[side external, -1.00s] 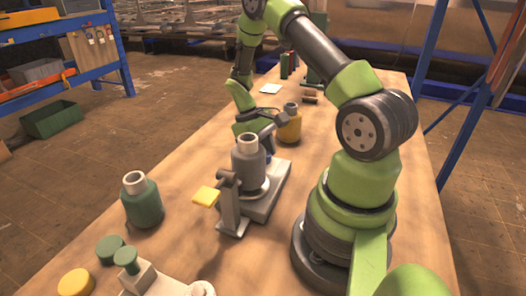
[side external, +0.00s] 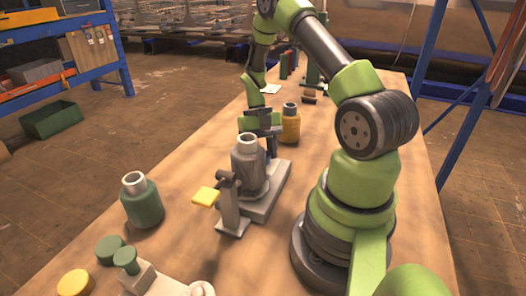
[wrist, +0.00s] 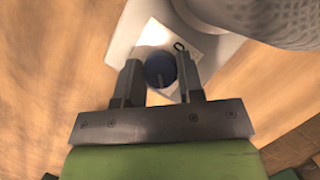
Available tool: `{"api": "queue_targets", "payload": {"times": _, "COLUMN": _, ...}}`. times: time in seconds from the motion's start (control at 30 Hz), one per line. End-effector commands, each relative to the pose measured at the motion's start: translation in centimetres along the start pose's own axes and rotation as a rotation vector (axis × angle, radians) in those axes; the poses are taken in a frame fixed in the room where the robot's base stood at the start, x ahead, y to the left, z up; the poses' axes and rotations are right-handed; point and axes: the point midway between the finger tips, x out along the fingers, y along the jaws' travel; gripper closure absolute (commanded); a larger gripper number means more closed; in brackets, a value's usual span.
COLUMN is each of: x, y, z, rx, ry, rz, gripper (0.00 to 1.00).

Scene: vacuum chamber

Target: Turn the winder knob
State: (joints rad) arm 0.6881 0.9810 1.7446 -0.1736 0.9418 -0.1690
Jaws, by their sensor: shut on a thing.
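The winder knob (wrist: 161,71) is a dark blue round piece with a thin pale line on its face. In the wrist view it sits between the two dark fingers of my gripper (wrist: 159,76), which is shut on it. In the side view my gripper (side external: 266,140) is behind the grey vessel, at the far end of the grey fixture (side external: 262,208); the vessel and the fingers hide most of the knob there. The grey vessel (side external: 249,170) stands upright on the fixture. It fills the upper right of the wrist view (wrist: 265,18).
Green (side external: 109,249) and yellow (side external: 75,283) discs lie at the front left.

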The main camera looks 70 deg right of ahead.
Motion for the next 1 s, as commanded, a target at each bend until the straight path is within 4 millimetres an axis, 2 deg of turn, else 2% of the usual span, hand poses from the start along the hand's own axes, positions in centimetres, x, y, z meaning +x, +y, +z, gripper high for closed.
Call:
{"api": "queue_targets", "payload": {"times": 0.2, "x": -0.11, "y": 0.13, "z": -0.01, "rx": 0.182, "ry": 0.002, "rz": -0.076, "gripper": 0.89}}
{"api": "queue_targets", "payload": {"times": 0.5, "x": -0.12, "y": 0.19, "z": 0.0, "rx": 0.363, "ry": 0.003, "rz": -0.152, "gripper": 0.89}}
{"api": "queue_targets", "payload": {"times": 1.0, "x": -0.12, "y": 0.22, "z": 0.02, "rx": 0.458, "ry": 0.003, "rz": -0.192, "gripper": 0.89}}
